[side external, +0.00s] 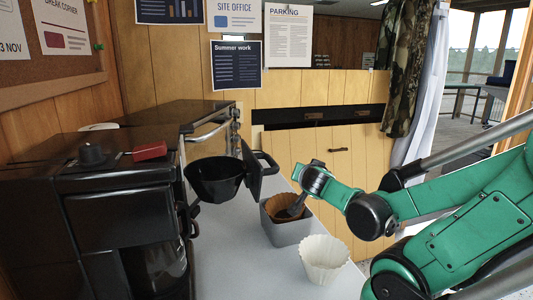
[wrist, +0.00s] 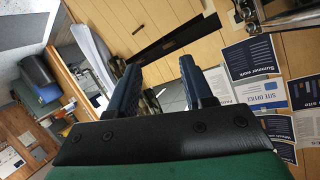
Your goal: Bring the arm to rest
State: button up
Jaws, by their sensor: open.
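My gripper (side external: 304,171) is held in the air above the grey counter, up and to the right of the black filter basket in the side view. In the wrist view my gripper (wrist: 160,68) shows two dark blue fingers spread apart with nothing between them. Beyond them are the wooden wall and window side. My green arm reaches in from the right of the side view, bent at the elbow.
A black coffee machine (side external: 118,205) stands left, its filter basket (side external: 214,184) sticking out. A white paper filter (side external: 324,262) stands nearer. A red block (side external: 149,151) lies on the machine.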

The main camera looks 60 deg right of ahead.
jog(key=shift+x, duration=2.2)
notch_tip(320, 180, up, 10)
jog(key=w, duration=0.2)
jog(key=w+a+r, duration=0.6)
jog(key=a+r, duration=0.2)
jog(key=s+a+r, duration=0.4)
jog(key=a+r, duration=0.8)
jog(key=a, duration=0.2)
notch_tip(320, 180, down, 8)
